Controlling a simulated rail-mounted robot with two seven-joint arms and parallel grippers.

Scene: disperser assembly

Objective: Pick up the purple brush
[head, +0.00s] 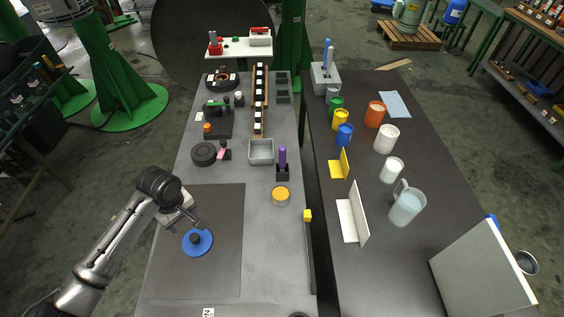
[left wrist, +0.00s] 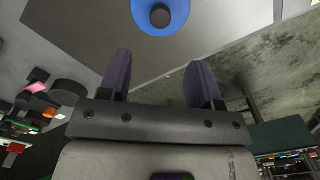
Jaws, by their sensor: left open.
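The purple brush (head: 282,157) stands upright in a small dark holder (head: 282,174) near the middle of the left table in the head view. My left gripper (head: 192,221) is open and empty, left of and nearer than the brush, just above a blue disc with a dark knob (head: 197,248). In the left wrist view, my two fingers (left wrist: 158,62) are spread apart, with the blue disc (left wrist: 160,30) beyond them. The brush cannot be made out in the left wrist view. My right gripper is not in view.
A grey tray (head: 261,161) stands just left of the brush holder, and an orange-topped jar (head: 281,196) in front of it. A dark round puck (head: 204,153) lies further left. An upright bar with a yellow top (head: 308,216) stands at the table's right edge. The dark mat (head: 225,265) is mostly clear.

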